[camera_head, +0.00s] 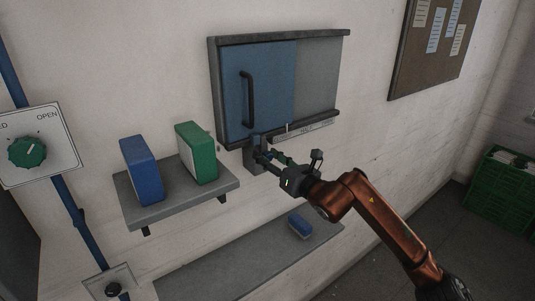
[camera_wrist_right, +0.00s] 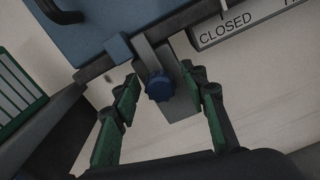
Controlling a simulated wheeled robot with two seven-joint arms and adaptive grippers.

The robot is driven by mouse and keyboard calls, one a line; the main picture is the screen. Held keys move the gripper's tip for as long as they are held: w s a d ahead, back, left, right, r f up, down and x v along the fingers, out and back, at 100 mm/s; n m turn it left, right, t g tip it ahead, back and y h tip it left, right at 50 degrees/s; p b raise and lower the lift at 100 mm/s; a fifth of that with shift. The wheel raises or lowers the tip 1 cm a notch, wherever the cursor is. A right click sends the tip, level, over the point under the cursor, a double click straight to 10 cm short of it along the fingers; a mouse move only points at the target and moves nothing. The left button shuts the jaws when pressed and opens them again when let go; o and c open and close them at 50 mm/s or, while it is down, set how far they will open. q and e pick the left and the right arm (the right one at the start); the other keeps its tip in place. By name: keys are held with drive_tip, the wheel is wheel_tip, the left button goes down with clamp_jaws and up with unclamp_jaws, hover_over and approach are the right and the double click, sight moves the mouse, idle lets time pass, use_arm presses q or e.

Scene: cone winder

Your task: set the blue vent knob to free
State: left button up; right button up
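The blue knob (camera_wrist_right: 159,86) sits on a grey block (camera_wrist_right: 178,102) below the lower rail of the sliding blue panel (camera_head: 270,85). The knob's setting cannot be read, and in the head view my right gripper hides it. My right gripper (camera_head: 286,156) is open in front of the block. In the right wrist view my right gripper (camera_wrist_right: 160,78) has a green-padded finger on each side of the knob, with gaps between. My left gripper is not in view.
A label strip (camera_head: 303,130) reading CLOSED lies under the rail. A black handle (camera_head: 248,99) juts from the panel. A shelf (camera_head: 180,206) holds a blue binder (camera_head: 141,170) and a green binder (camera_head: 197,152). A green knob (camera_head: 26,151) is at far left. A blue block (camera_head: 299,226) lies on the lower ledge (camera_head: 235,268).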

drive_tip(key=shift+c, duration=0.5)
clamp_jaws()
idle(0.3)
